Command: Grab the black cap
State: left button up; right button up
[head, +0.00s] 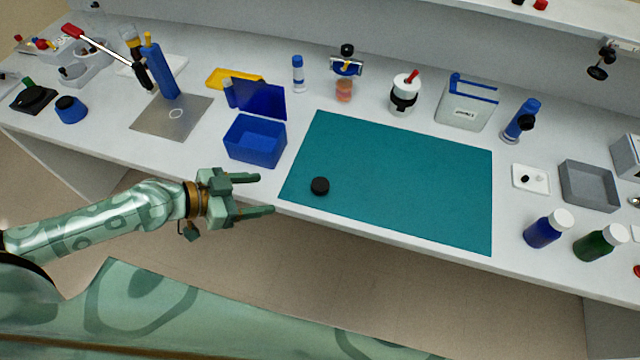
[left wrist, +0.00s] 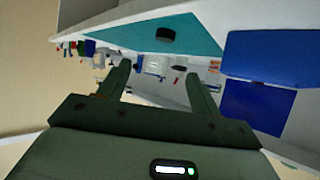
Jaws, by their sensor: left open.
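The black cap (head: 320,186) is a small round disc lying on the teal mat (head: 400,170), near the mat's front left corner. My left gripper (head: 268,194) is open and empty, to the left of the cap and apart from it, by the front edge of the bench. In the left wrist view the cap (left wrist: 165,34) shows beyond the open fingers (left wrist: 160,80), on the teal mat (left wrist: 130,36). My right gripper does not show in either view.
An open blue box (head: 255,141) stands on the bench just behind my left gripper, left of the mat; it also shows in the left wrist view (left wrist: 270,58). The mat around the cap is clear.

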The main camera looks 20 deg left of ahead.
aim_at(320, 184)
pick_arm(q)
jog(key=x, duration=1.6)
jog(key=shift+w+a, duration=0.3)
jog(key=shift+w, duration=0.05)
jog(key=c, duration=1)
